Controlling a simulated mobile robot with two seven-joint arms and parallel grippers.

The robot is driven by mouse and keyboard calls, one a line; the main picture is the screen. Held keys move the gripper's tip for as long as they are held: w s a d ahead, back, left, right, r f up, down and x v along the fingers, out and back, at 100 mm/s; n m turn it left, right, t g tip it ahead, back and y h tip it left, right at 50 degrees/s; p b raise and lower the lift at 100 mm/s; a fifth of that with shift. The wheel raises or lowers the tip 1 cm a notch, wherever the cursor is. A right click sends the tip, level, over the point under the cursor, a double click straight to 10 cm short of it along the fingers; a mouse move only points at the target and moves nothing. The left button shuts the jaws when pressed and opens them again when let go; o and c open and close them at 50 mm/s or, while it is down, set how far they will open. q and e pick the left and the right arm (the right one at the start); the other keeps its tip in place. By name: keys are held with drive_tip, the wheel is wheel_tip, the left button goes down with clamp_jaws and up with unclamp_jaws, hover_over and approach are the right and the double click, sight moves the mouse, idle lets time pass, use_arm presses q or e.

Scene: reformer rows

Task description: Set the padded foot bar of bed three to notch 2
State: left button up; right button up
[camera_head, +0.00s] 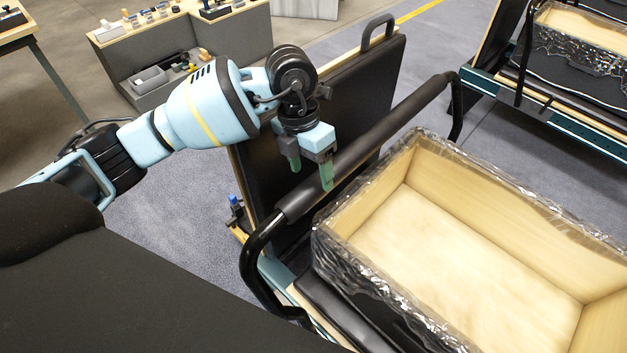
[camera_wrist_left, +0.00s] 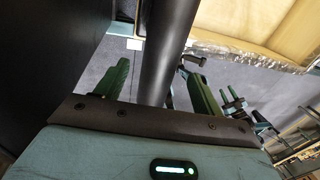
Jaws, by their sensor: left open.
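The padded foot bar (camera_head: 385,125) is a black padded tube on bent black side arms, running diagonally beside an upright black padded board (camera_head: 355,95). My left gripper (camera_head: 312,176) is open, with its green fingers pointing down at the bar's near half. In the left wrist view the bar (camera_wrist_left: 168,45) passes between the two open fingers (camera_wrist_left: 160,88). I cannot tell whether either finger touches it. The notches are not visible, so the bar's present notch cannot be told. My right gripper is not in view.
A wooden box (camera_head: 490,215) wrapped in clear plastic sits close to the bar on its right. Another bed with a similar box (camera_head: 585,40) is at the upper right. A grey bench (camera_head: 235,35) with small parts stands at the back left. Open carpet lies between.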

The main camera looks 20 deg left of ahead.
sight(312, 179)
use_arm(q)
drive_tip(key=shift+s+d+f, duration=0.1)
drive_tip(key=shift+d+f, duration=0.1)
drive_tip(key=shift+f, duration=0.8)
drive_tip(key=shift+s+d+f, duration=0.1)
drive_tip(key=shift+d+f, duration=0.05)
drive_tip(key=shift+f, duration=0.85)
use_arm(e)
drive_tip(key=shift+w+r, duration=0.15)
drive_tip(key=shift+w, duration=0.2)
